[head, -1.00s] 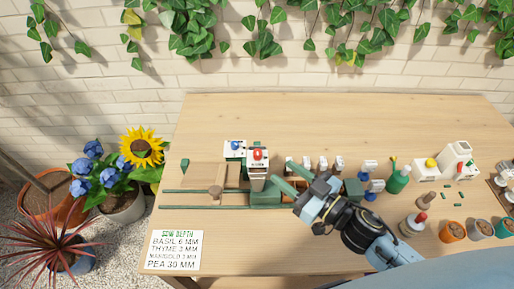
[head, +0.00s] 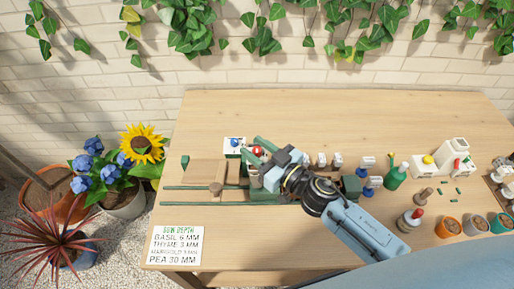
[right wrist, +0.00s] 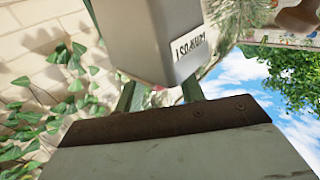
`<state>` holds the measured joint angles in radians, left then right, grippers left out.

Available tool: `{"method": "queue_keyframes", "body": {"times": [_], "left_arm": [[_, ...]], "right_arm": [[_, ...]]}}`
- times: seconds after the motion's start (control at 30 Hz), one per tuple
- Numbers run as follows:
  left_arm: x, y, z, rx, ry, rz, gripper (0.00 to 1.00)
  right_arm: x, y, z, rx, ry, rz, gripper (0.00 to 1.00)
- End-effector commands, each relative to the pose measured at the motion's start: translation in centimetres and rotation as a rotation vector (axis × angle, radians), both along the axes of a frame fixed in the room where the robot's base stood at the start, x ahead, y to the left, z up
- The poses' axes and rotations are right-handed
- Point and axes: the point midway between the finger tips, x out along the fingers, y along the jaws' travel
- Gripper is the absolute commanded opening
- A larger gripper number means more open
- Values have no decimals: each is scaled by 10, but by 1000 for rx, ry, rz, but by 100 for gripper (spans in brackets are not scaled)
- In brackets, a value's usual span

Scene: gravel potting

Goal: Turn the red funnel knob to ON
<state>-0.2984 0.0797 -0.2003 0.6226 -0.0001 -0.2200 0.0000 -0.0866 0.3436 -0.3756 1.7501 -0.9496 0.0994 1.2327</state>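I cannot tell whether either finger touches the knob. The knob's ON mark is not readable. My left gripper is not in view.
A white panel with a blue knob (head: 234,142) stands just left of the red knob. Green rails (head: 190,203) and a wooden block (head: 205,172) lie further left. Bottles, stampers and pots crowd the right side. The back of the table is clear.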

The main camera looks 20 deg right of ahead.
Motion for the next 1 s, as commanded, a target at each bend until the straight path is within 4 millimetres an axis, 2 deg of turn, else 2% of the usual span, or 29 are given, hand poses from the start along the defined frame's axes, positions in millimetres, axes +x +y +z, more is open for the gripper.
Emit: {"method": "queue_keyframes", "body": {"times": [0.03, 0.2, 0.3, 0.67, 1.0], "left_arm": [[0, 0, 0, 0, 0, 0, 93], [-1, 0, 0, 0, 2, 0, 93], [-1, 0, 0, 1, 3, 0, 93], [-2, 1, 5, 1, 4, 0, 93], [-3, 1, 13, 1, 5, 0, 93]], "right_arm": [[0, 0, 0, 0, 0, 0, 32], [0, 0, 0, 0, 0, 0, 9], [0, 0, 0, 0, 0, 0, 0], [0, -1, 1, -4, 0, 68, 0], [2, -2, 1, -8, -1, 328, 0]]}}
